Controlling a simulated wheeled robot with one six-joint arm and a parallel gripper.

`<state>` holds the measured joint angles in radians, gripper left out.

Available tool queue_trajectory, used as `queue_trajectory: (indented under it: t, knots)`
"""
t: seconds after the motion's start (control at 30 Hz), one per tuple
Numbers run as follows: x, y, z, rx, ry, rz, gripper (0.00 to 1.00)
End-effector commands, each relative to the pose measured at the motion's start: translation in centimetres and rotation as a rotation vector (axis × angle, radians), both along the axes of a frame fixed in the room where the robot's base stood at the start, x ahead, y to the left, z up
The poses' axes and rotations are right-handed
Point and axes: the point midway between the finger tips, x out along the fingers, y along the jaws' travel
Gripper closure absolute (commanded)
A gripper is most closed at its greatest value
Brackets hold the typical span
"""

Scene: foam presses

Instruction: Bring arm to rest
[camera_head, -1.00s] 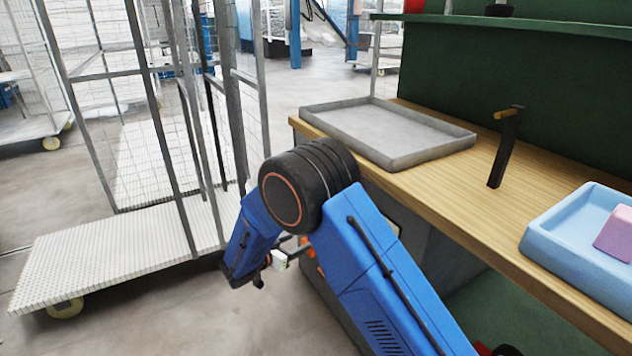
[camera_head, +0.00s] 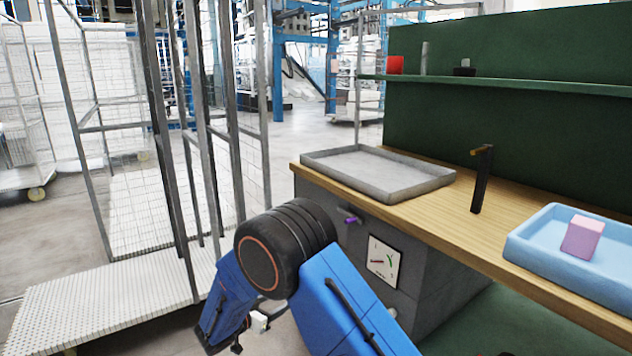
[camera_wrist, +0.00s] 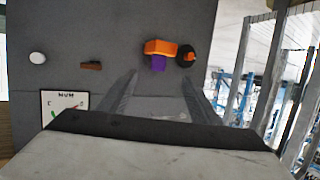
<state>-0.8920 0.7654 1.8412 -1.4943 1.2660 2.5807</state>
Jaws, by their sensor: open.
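My arm is folded, with its black elbow (camera_head: 285,250) in front of the bench and my blue forearm (camera_head: 228,300) angled down to the left in the head view. My gripper (camera_wrist: 160,80) shows in the wrist view as two grey fingers set apart, open with nothing between them. It faces a grey panel (camera_wrist: 100,25). The fingers lie below an orange fitting (camera_wrist: 160,47) with a purple part (camera_wrist: 158,63) in that picture; I cannot tell the gap to the panel. The fingers cannot be made out in the head view.
A wooden bench (camera_head: 405,210) holds a grey tray (camera_head: 330,178), a black post (camera_head: 481,182) and a blue tray (camera_head: 520,238) with a pink block (camera_head: 583,238). A gauge (camera_head: 384,262) is on its grey front. A mesh cart (camera_head: 110,300) stands close on the left.

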Motion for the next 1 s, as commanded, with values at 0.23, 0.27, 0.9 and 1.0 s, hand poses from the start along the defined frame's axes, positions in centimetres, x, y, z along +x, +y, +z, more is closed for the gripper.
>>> queue_trajectory:
  t: [0.23,0.27,0.9,1.0]
  knots:
    - [0.1,-2.3,1.8,-0.015,0.039,-0.031,0.43]
    - [0.1,-2.6,2.0,-0.017,0.045,-0.035,0.43]
    - [-2.5,-17.2,11.7,-0.063,0.335,-0.181,0.43]
    - [-3.8,-20.5,13.6,-0.059,0.411,-0.198,0.43]
